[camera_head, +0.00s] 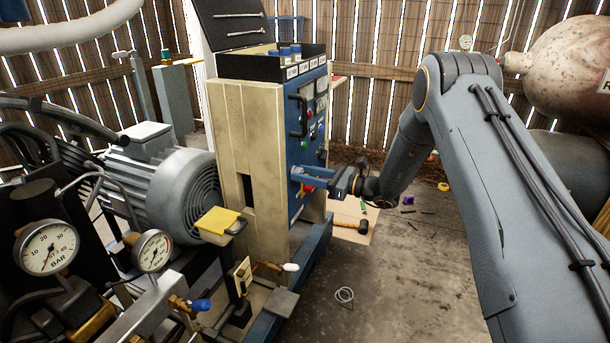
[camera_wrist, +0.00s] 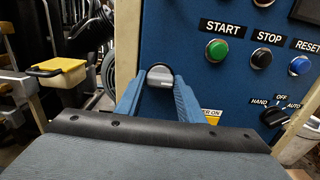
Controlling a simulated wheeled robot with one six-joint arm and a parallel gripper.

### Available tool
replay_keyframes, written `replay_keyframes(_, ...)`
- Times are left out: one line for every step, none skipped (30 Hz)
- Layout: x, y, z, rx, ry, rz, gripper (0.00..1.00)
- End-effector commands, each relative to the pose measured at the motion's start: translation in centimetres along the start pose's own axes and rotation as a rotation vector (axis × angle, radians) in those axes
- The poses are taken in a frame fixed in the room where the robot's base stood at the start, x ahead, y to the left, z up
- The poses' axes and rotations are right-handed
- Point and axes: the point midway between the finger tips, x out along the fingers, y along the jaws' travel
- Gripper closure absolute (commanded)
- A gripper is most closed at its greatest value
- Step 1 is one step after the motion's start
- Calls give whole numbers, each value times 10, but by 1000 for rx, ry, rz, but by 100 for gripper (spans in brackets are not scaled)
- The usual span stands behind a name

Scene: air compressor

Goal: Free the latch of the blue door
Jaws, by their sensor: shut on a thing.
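The blue door (camera_head: 298,152) is the upright front panel of the beige cabinet and looks closed. It also fills much of the wrist view (camera_wrist: 235,88). The latch (camera_wrist: 160,76), a small grey knob, sits on the door's left part in the wrist view. My gripper (camera_head: 295,175) is at the lower part of the door, and its fingers hide the latch in the head view. In the wrist view my gripper (camera_wrist: 160,82) has one blue finger on each side of the latch and is shut on it.
A black handle (camera_head: 298,115) stands out above my gripper. Green START (camera_wrist: 217,50), STOP (camera_wrist: 261,58) and blue RESET (camera_wrist: 300,65) buttons and a rotary switch (camera_wrist: 273,116) lie right of the latch. A motor (camera_head: 165,180) stands left; open floor (camera_head: 400,270) lies right.

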Motion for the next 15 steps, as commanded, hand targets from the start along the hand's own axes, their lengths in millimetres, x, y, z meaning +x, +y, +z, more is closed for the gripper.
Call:
replay_keyframes(0, 0, 0, 2, 0, -1, 88)
replay_keyframes(0, 0, 0, 2, 0, -1, 62)
replay_keyframes(0, 0, 0, 2, 0, -1, 55)
replay_keyframes(0, 0, 0, 2, 0, -1, 50)
replay_keyframes(0, 0, 0, 1, 0, 0, 47)
replay_keyframes(0, 0, 0, 1, 0, 0, 47)
replay_keyframes(0, 0, 0, 1, 0, 0, 47)
replay_keyframes(0, 0, 0, 1, 0, 0, 47)
replay_keyframes(0, 0, 0, 1, 0, 0, 47)
replay_keyframes(0, 0, 0, 0, 0, 0, 47)
replay_keyframes(0, 0, 0, 0, 0, 0, 47)
replay_keyframes(0, 0, 0, 0, 0, 0, 47)
replay_keyframes(0, 0, 0, 0, 0, 0, 47)
replay_keyframes(-1, 0, 0, 0, 0, -1, 47)
replay_keyframes(-3, 0, 0, 0, 0, -1, 47)
